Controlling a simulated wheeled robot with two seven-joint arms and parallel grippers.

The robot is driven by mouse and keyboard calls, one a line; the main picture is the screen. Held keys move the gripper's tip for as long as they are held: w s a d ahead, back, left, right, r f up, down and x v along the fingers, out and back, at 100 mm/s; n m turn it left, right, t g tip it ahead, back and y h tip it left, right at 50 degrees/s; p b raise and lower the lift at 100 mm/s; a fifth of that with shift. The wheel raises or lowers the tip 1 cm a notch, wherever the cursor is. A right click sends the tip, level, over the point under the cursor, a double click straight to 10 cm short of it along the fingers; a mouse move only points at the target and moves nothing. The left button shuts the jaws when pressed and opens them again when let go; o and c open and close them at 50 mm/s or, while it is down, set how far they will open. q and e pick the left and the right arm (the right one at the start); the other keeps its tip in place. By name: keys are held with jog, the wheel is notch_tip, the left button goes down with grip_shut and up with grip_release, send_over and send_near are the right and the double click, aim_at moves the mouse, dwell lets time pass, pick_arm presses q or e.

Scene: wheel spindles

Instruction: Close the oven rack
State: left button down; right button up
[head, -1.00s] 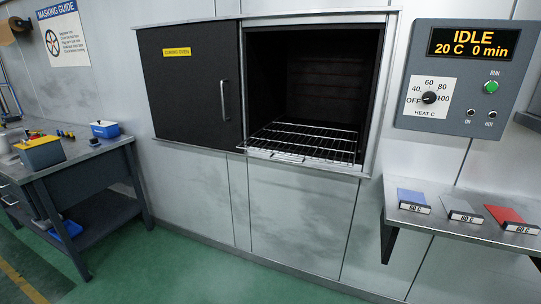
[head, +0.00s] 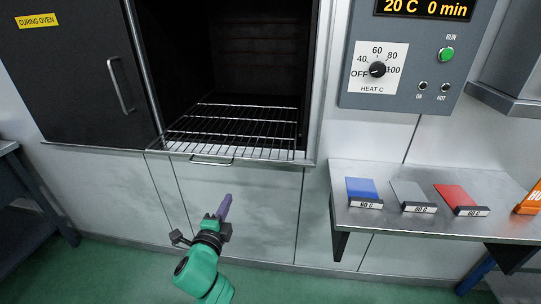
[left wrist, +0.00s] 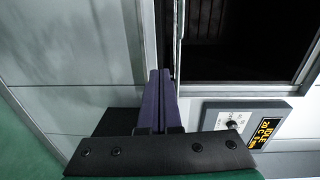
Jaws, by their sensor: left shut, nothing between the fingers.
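The oven rack (head: 232,128) is a wire shelf inside the dark opening of the curing oven. Its front edge is at the oven's sill, and its handle (head: 212,161) sticks out over the front lip. My left gripper (head: 229,198) is in front of and below the rack, apart from the handle. Its purple fingers are closed together with nothing between them. The left wrist view shows the same shut fingers (left wrist: 158,98) by the edge of the oven opening. My right gripper is not in view.
A control panel (head: 408,100) is at the right. Below it a steel shelf (head: 400,222) carries blue, grey and red labelled samples. The floor below the oven is free.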

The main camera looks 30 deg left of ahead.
pick_arm(q)
jog(key=w+a+r+p, duration=0.1)
jog(key=w+a, duration=0.1)
jog(key=w, duration=0.4)
jog(key=w+a+r+p, duration=0.1)
jog(key=w+a+r, duration=0.1)
jog(key=w, duration=0.5)
jog(key=shift+a+t, duration=0.3)
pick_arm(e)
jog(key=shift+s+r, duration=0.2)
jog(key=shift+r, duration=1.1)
pick_arm(q)
jog(key=shift+w+r, duration=0.1)
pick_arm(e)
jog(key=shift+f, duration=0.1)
